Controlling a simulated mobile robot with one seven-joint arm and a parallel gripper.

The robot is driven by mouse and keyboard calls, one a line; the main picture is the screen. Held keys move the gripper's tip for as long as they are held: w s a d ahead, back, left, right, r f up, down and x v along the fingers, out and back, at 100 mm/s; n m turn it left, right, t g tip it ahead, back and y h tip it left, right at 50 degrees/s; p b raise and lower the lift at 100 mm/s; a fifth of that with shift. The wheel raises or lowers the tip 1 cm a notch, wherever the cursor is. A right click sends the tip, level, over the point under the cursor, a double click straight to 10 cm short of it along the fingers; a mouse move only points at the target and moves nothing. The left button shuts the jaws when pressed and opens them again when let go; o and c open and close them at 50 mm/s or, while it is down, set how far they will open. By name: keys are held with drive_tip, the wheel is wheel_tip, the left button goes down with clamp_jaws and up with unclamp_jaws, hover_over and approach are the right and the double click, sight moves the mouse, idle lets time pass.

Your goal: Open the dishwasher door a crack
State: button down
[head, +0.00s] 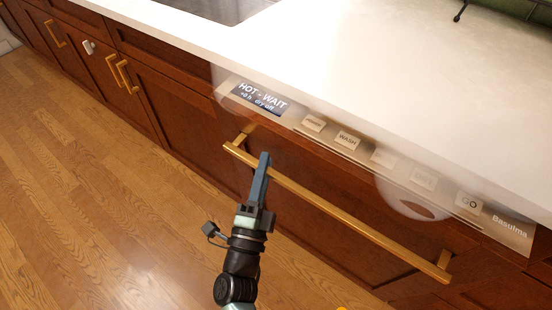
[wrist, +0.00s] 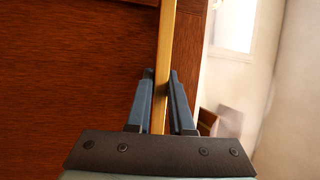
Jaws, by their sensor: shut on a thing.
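The dishwasher door (head: 310,215) is a brown wood panel under the white counter, with a long brass bar handle (head: 350,222). No clear gap shows along its top edge. My gripper (head: 263,165) is shut on the handle near its left end. In the wrist view, the blue fingers of my gripper (wrist: 161,80) lie on either side of the bar (wrist: 166,45). The control strip above the handle has a dark display (head: 259,97) reading "HOT - WAIT", with smaller text below that looks like "+2 h dry off". Buttons include WASH (head: 347,139) and GO (head: 469,203).
A pale, see-through haze lies around the display and below the right buttons. The white counter (head: 400,90) overhangs the door. Cabinets with brass handles (head: 127,76) continue to the left. The wooden floor (head: 90,200) in front is clear.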

drive_tip(key=s+a+f+n+t+b, duration=0.1)
drive_tip(key=s+a+f+b, duration=0.2)
drive_tip(key=s+a, duration=0.2)
drive_tip(key=shift+r+v, duration=0.2)
drive_tip(key=shift+v, duration=1)
drive_tip(key=shift+a, duration=0.1)
drive_tip(key=c, duration=0.8)
unclamp_jaws()
drive_tip(key=shift+r, duration=0.1)
drive_tip(key=shift+s, duration=0.1)
drive_tip(key=v, duration=1.2)
drive_tip(key=shift+s+f+b, duration=0.3)
drive_tip(key=shift+f+b, duration=0.05)
